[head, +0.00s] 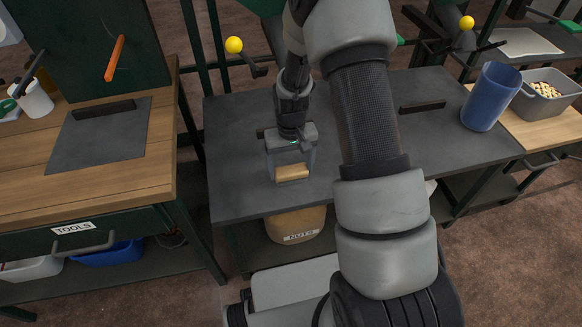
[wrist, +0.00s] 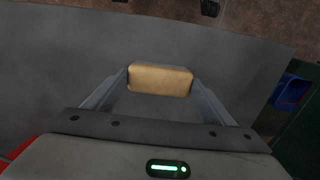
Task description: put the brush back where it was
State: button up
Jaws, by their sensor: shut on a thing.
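My gripper (head: 291,168) is over the middle grey table, pointing down. It is shut on a tan, wood-coloured block, which I take to be the brush (head: 293,173). In the wrist view the brush (wrist: 160,79) sits crosswise between the two fingertips. Only its smooth tan face shows; any bristles are hidden. I cannot tell whether it touches the tabletop. No hook or holder marked as the brush's place can be made out.
The grey table (head: 240,190) is mostly clear around my gripper. A blue cup (head: 490,97) and a grey bin of tan pieces (head: 546,95) stand at the right. A sack marked NUTS (head: 297,224) is below the table edge. A wooden workbench (head: 60,185) is at the left.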

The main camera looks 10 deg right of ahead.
jog(key=shift+f, duration=0.15)
jog(key=o, duration=0.6)
jog(key=shift+c, duration=0.2)
jog(key=o, duration=0.4)
jog(key=shift+o, duration=0.2)
